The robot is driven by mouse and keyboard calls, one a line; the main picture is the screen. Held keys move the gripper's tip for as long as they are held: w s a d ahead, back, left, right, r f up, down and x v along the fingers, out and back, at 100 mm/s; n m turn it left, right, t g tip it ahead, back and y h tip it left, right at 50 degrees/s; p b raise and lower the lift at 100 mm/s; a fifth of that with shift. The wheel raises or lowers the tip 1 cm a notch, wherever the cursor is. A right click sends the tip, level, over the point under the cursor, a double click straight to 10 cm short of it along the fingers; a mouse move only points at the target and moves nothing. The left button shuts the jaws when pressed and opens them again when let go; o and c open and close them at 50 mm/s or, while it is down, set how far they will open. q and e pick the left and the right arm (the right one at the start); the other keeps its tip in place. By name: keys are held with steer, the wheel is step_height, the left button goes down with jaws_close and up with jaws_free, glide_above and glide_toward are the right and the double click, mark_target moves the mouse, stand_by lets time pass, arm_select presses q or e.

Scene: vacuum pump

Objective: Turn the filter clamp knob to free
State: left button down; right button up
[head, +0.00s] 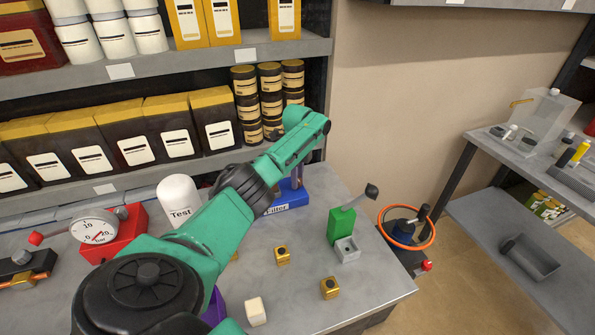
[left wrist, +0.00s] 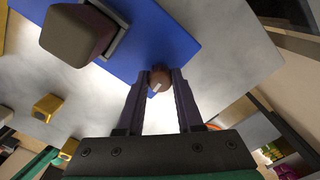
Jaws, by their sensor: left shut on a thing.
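The blue filter base (head: 289,195) with its "Filter" label stands near the back of the table, partly hidden behind my left forearm. In the left wrist view the blue base (left wrist: 178,35) carries a dark grey-brown block (left wrist: 75,35). A small round brown knob (left wrist: 159,79) sits at the edge of the blue base. My left gripper (left wrist: 160,82) is shut on this knob, one finger on each side. In the head view my left gripper (head: 297,176) points down at the blue base. The knob is not clear there. My right gripper is not in view.
A green block with a black lever (head: 342,222) stands right of the filter. An orange ring (head: 405,229) is at the right edge. Brass cubes (head: 329,288) and a white cube (head: 256,311) lie in front. A white "Test" cylinder (head: 179,197) and gauge (head: 97,228) are left. Shelves stand behind.

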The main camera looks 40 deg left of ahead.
arm_select(q)
steer(key=shift+w+r+m, duration=0.1)
steer(key=shift+r+m, duration=0.05)
steer(key=shift+m, duration=0.35)
steer(key=c, duration=0.6)
jaws_free()
steer(key=shift+o, duration=0.2)
step_height(320, 180, up, 14)
steer(key=b, duration=0.1)
steer(key=shift+r+b, duration=0.25)
steer(key=shift+b, duration=0.05)
